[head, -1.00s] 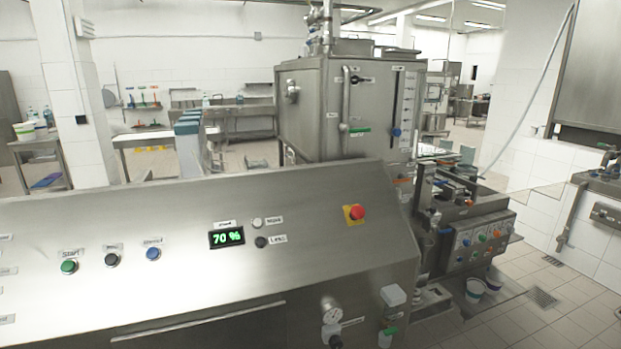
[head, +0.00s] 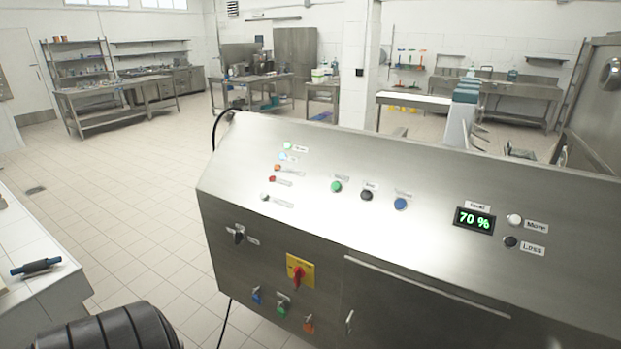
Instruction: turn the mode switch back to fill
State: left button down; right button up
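A sloped steel control panel (head: 400,170) fills the middle and right of the head view. On its front face, at the left, is a small black rotary switch (head: 238,235) with a label beside it. The label is too small to read, so I cannot be sure that this is the mode switch. Its handle looks roughly upright. Below and right of it is a red rotary handle (head: 298,276) on a yellow plate. Neither of my grippers is in view, and nothing touches the switches.
Blue, green and orange small valves or knobs sit below the yellow plate. The display (head: 474,219) reads 70 %. Green, black and blue buttons line the upper panel. A white table (head: 30,245) with a dark roller (head: 36,266) stands at left. Tiled floor (head: 130,200) between is clear.

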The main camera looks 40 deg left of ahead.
aim_at(238, 237)
jog(key=u, duration=3.3)
jog(key=i, duration=0.65)
jog(key=z, duration=2.85)
